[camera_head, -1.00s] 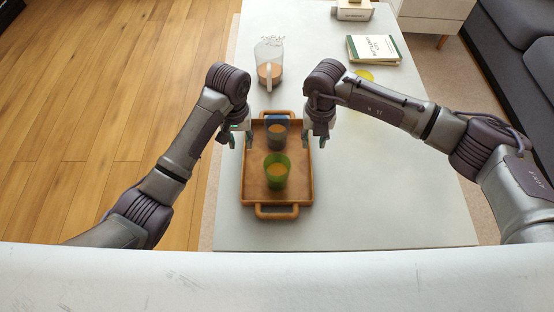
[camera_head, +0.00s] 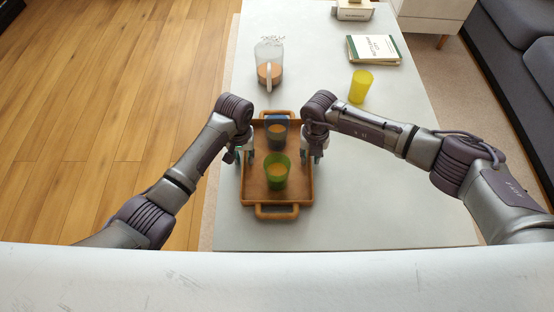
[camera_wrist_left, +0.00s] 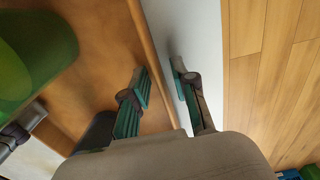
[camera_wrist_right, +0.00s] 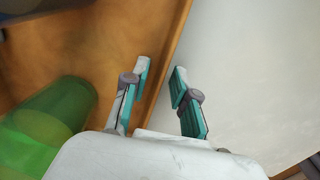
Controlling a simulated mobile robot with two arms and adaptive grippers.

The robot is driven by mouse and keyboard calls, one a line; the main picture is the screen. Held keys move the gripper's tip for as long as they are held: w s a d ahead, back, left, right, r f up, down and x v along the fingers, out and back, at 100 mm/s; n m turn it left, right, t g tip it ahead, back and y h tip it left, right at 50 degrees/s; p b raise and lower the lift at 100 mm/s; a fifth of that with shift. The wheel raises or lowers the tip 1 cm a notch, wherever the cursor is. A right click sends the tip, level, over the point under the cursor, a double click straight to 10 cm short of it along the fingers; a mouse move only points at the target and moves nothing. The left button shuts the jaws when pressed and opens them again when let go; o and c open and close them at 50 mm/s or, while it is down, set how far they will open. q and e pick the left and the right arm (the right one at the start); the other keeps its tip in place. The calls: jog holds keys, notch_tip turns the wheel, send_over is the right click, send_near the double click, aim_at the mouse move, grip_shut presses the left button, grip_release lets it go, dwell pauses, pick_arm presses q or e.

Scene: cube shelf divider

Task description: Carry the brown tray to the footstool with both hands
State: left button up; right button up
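The brown tray (camera_head: 277,199) lies on the pale table, with a handle at its near end and one at its far end. A green cup (camera_head: 277,172) and a dark blue-grey cup (camera_head: 277,131) stand in it. My left gripper (camera_head: 244,157) is at the tray's left side wall, and my right gripper (camera_head: 312,159) is at its right side wall. In the left wrist view the open fingers (camera_wrist_left: 160,88) are on either side of the tray's rim. In the right wrist view the open fingers (camera_wrist_right: 160,82) also straddle the rim. Neither is closed on it.
A clear pitcher (camera_head: 268,62) with brown liquid stands beyond the tray. A yellow cup (camera_head: 361,86) and a book (camera_head: 373,49) are to the right on the table (camera_head: 390,215). A grey sofa (camera_head: 520,70) is at the far right. Wooden floor (camera_head: 90,110) lies open at left.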

pick_arm(q)
grip_shut()
pick_arm(e)
grip_shut()
pick_arm(q)
jog(key=shift+w+r, duration=0.1)
jog(key=shift+r, duration=0.05)
pick_arm(e)
jog(key=shift+r, duration=0.2)
